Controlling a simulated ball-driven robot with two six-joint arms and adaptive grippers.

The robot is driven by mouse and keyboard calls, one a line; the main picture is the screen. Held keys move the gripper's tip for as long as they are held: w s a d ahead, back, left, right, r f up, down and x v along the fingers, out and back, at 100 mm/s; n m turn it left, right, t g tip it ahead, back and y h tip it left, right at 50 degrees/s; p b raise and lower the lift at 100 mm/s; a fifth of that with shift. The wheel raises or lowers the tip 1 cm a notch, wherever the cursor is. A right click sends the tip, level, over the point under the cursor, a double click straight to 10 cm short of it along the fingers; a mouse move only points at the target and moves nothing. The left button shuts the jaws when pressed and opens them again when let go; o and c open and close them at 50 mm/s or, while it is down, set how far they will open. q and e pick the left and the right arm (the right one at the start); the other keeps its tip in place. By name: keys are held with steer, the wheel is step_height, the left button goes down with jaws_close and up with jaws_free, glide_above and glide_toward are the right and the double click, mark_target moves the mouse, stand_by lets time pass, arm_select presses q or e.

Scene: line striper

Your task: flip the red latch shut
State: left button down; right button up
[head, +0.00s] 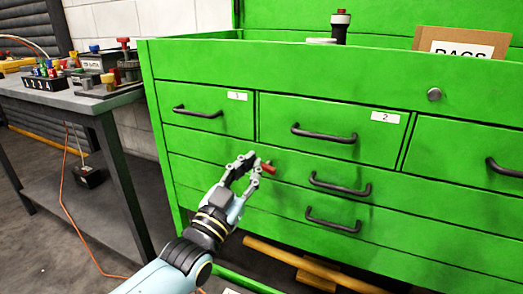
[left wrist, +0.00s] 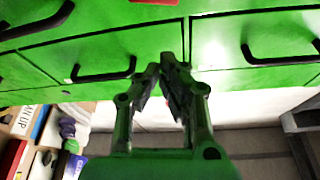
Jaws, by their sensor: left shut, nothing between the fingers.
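A small red piece, which looks like the red latch (head: 268,168), shows on the green drawer chest (head: 210,150), below drawer 2. My left gripper (head: 254,162) is in front of the chest, with its fingertips just left of the red piece. I cannot tell if they touch it. In the left wrist view the fingertips of my left gripper (left wrist: 165,66) are together with nothing between them. A red strip, perhaps the latch (left wrist: 155,1), is cut off by the top edge there. Whether the latch is open or shut cannot be told. My right gripper is not in view.
Black drawer handles (head: 323,134) stick out around the gripper. A grey workbench (head: 60,97) with several small items stands at the left. A cardboard box (head: 460,40) stands on top of the chest. An orange cable (head: 64,185) hangs to the floor.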

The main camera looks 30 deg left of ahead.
arm_select(q)
steer(key=v, duration=0.4)
steer(key=shift+d+r, duration=0.1)
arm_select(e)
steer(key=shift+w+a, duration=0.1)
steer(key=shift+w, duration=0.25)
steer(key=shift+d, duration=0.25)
